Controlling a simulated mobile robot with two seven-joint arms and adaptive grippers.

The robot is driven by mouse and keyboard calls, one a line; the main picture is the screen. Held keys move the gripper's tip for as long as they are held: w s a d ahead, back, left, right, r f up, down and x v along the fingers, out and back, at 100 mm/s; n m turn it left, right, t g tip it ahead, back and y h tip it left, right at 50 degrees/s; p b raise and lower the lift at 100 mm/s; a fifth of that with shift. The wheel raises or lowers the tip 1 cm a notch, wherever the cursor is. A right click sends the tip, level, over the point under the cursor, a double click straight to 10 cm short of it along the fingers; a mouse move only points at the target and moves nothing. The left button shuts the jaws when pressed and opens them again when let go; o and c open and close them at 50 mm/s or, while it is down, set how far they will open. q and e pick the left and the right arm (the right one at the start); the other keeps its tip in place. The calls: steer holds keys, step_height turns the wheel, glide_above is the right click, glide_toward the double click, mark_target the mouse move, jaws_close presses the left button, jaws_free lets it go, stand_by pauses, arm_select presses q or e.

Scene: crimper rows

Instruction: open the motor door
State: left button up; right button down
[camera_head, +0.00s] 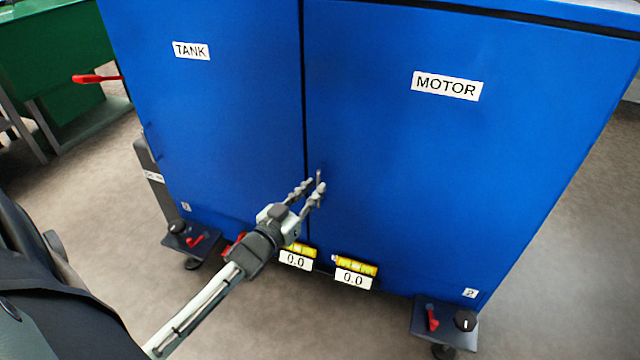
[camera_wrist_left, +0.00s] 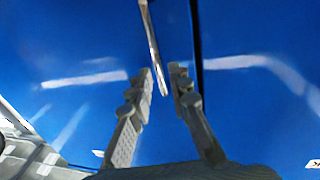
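The blue motor door (camera_head: 430,170), with a MOTOR label (camera_head: 447,86), is shut, flush beside the tank door (camera_head: 200,110). A slim metal handle (camera_head: 319,175) stands on the motor door close to the seam, partly hidden by my fingers. My left gripper (camera_head: 312,187) is at the handle, fingers apart. In the left wrist view the handle (camera_wrist_left: 153,45) is a thin silver bar, its end showing between the two open fingertips (camera_wrist_left: 162,75). I cannot tell whether either finger touches it. My right gripper is not in view.
Below the doors are two yellow level gauges (camera_head: 357,266) with 0.0 labels. Corner feet with red levers stand at the lower left (camera_head: 190,238) and lower right (camera_head: 444,322). A green machine (camera_head: 60,60) is at the far left. Floor to the right is clear.

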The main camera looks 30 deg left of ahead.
mark_target(319, 206)
arm_select(q)
steer(key=shift+w, duration=1.55)
steer(key=shift+c, duration=0.5)
jaws_close()
